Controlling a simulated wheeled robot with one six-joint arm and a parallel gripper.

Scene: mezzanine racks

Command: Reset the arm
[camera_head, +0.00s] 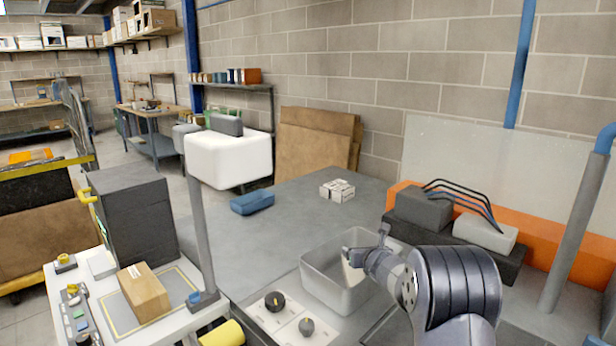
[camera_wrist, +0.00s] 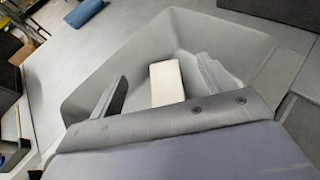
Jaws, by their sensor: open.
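My gripper (camera_head: 362,260) is at the end of my arm, over the grey open bin (camera_head: 322,290) on the workbench. In the wrist view my gripper (camera_wrist: 165,88) is open, with one finger on each side of the picture's middle. A white block (camera_wrist: 166,82) shows between and beyond the fingers, within the bin (camera_wrist: 85,75). In the head view the white block (camera_head: 352,270) is partly hidden by my gripper. I cannot tell whether it touches a finger.
A blue case (camera_head: 252,202) and a stack of white boxes (camera_head: 337,190) sit on the bench behind the bin. Two knobs (camera_head: 274,301) are at its front. A grey pole (camera_head: 200,240) stands left; dark and light grey units (camera_head: 424,208) sit right. The bench middle is clear.

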